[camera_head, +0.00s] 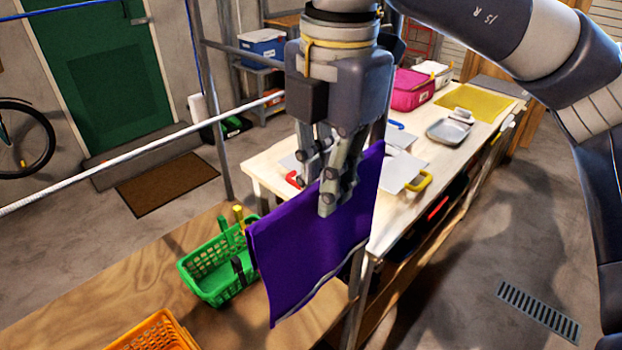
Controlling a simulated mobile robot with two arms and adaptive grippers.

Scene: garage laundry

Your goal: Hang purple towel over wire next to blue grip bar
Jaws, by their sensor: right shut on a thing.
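The purple towel (300,255) hangs folded below my right gripper (338,180), which is shut on its top edge. The towel is off the surfaces, in front of the work table and right of the green basket. A white wire (130,155) slants from the left edge up to the gripper; the towel is right of and below it. Part of the wire's far end is hidden behind my gripper. I cannot tell which thing is the blue grip bar; a small blue handle (396,125) shows on the table. My left gripper is not in view.
A green basket (215,262) and an orange basket (155,332) stand on a wooden surface (60,318) at lower left. The work table (425,165) bears trays, a pink bin (411,92) and a yellow-handled tool (418,182). A metal post (212,110) stands behind the wire.

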